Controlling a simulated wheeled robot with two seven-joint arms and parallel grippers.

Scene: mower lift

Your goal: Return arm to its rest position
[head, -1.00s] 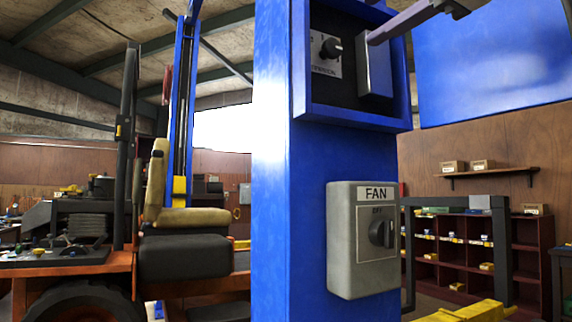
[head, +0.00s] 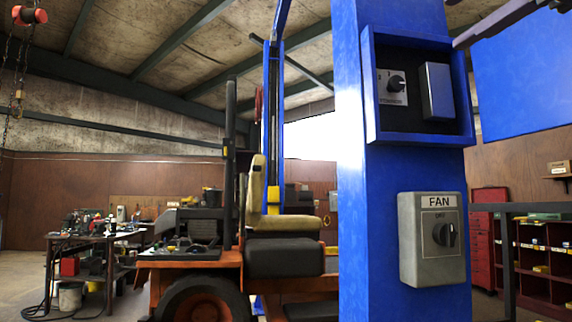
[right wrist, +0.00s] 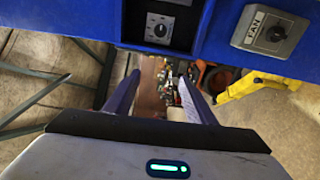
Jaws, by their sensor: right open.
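My right gripper (right wrist: 158,82) is open and empty in the right wrist view, its two fingers spread below the blue post. The recessed blue control box (head: 372,95) holds a dial switch (head: 396,84) and a grey rectangular block (head: 437,91). A grey FAN switch box (head: 431,240) with a dark knob is on the post below. My left gripper is not in view.
The blue post (head: 350,200) stands close in front. An orange vehicle with a seat (head: 285,254) is behind it. A cluttered workbench (head: 90,237) stands at the left, a red hoist hangs top left (head: 30,15), and shelves (head: 540,260) are at the right.

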